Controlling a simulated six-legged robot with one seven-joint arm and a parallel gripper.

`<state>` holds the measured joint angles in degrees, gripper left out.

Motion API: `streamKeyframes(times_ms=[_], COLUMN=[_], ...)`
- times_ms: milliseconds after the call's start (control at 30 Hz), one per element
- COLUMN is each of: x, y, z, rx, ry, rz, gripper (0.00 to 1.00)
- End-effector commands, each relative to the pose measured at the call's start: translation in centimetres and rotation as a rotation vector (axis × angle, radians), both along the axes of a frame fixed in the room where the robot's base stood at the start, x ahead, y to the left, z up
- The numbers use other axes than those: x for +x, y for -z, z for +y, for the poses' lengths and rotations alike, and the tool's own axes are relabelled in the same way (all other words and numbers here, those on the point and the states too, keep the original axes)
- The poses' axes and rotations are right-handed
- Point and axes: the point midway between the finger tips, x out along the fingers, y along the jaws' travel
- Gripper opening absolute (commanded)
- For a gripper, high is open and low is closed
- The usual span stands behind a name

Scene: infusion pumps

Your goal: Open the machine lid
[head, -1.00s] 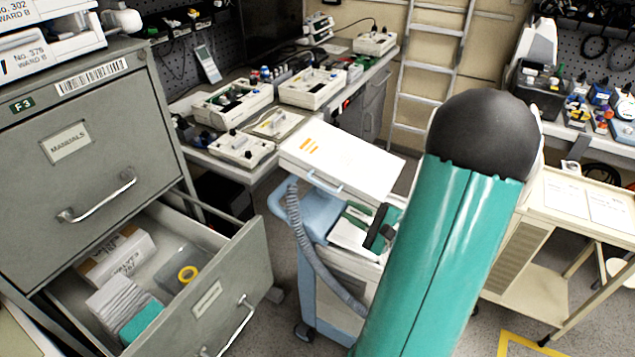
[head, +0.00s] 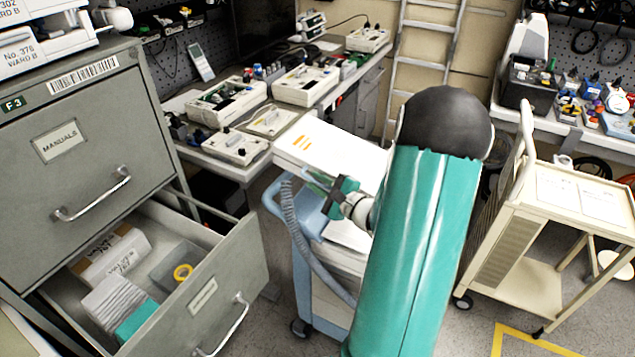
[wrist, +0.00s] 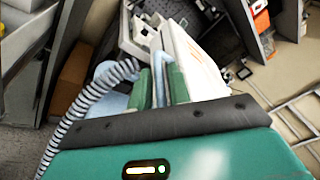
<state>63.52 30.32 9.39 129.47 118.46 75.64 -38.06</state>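The machine is a blue and white cart unit. Its white lid (head: 318,143), with orange print on top, lies nearly flat over it; it also shows in the wrist view (wrist: 196,62). A pale blue handle (wrist: 243,69) stands out from the lid's front side. My gripper (head: 325,192) is at the lid's front edge, by the handle. In the wrist view its two green fingers (wrist: 161,88) stand apart, with a pale strip of the lid's edge or handle between them. Whether they touch it cannot be told. My forearm hides the machine's right part.
An open cabinet drawer (head: 205,297) juts out on the left. A cream trolley (head: 520,215) stands on the right. A bench (head: 225,165) with several devices and a ladder (head: 421,65) are behind.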

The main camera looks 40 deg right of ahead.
Motion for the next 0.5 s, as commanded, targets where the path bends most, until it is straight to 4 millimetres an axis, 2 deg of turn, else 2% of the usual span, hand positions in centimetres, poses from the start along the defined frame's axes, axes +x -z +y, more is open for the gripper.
streamKeyframes(times_ms=[300,400,500], x=[0.42,0.41,0.41], y=[0.01,0.0,0.01], z=[0.06,0.05,0.06], rx=[0.0,0.0,0.0], ry=[-0.001,-0.001,-0.001], rz=[0.001,0.001,0.001], gripper=[0.19,0.01,0.0])
